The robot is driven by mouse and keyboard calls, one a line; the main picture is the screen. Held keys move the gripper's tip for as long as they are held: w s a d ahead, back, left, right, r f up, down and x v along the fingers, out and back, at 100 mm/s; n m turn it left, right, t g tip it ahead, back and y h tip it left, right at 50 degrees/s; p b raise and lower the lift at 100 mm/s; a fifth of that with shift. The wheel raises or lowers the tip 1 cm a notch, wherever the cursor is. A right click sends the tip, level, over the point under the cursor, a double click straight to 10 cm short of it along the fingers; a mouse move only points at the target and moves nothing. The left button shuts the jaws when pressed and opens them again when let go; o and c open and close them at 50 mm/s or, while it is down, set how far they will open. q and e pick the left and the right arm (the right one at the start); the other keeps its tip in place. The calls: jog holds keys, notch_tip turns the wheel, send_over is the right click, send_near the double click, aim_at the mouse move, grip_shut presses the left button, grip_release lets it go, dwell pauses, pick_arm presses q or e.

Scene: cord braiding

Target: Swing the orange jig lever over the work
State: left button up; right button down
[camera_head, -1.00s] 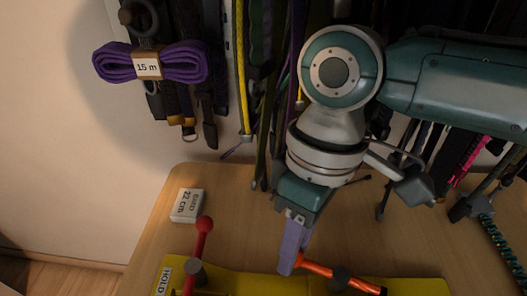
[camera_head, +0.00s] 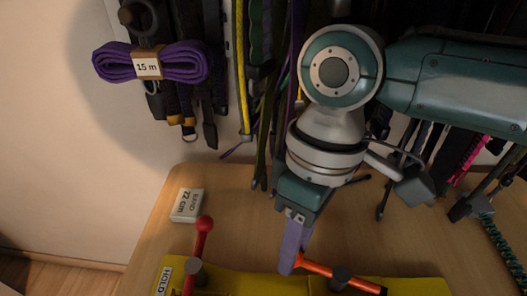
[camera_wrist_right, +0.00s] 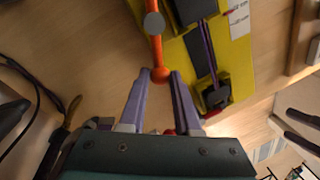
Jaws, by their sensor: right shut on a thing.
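The orange lever (camera_head: 322,267) is mounted on the yellow jig (camera_head: 240,283) by a dark round pivot, and its orange ball end sits at my right gripper. My right gripper (camera_head: 290,262) points down at the jig and is shut on that ball end. In the right wrist view the orange lever (camera_wrist_right: 156,48) runs up from the ball, which lies between the purple fingertips (camera_wrist_right: 161,78). Dark parts and a cord lie on the yellow jig (camera_wrist_right: 240,70) beside the lever. My left gripper does not show.
A red-knobbed lever (camera_head: 204,226) stands at the jig's left, near a HOLD label (camera_head: 163,281). A small box (camera_head: 187,205) lies on the wooden table (camera_head: 235,190). Several cords and straps hang behind, with a purple 15 m bundle (camera_head: 180,62) at the left.

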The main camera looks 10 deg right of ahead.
jog(key=shift+w+d+r+m+p, duration=0.15)
jog(key=shift+d+r+m+p, duration=0.1)
jog(key=shift+m+p, duration=0.5)
jog(key=d+m+p, duration=0.1)
jog(key=m+p, duration=0.1)
jog(key=w+d+m+t+p, duration=0.1)
jog(key=m+p, duration=0.1)
jog(key=p, duration=0.1)
jog(key=shift+w+m+y+p, duration=0.15)
jog(key=shift+m+y+p, duration=0.15)
jog(key=shift+m+p, duration=0.05)
jog(key=d+m+p, duration=0.2)
jog(key=m+p, duration=0.1)
jog(key=shift+w+m+t, duration=0.2)
jog(key=shift+m+t, duration=0.1)
jog(key=shift+t, duration=0.1)
jog(key=m+p, duration=0.1)
jog(key=d+m+p, duration=0.1)
jog(key=shift+d+f+m+t, duration=0.2)
jog(key=shift+m+t, duration=0.1)
jog(key=shift+m, duration=0.1)
jog(key=shift+s+d+m+p, duration=0.15)
jog(key=shift+d+m+p, duration=0.3)
jog(key=shift+m, duration=0.35)
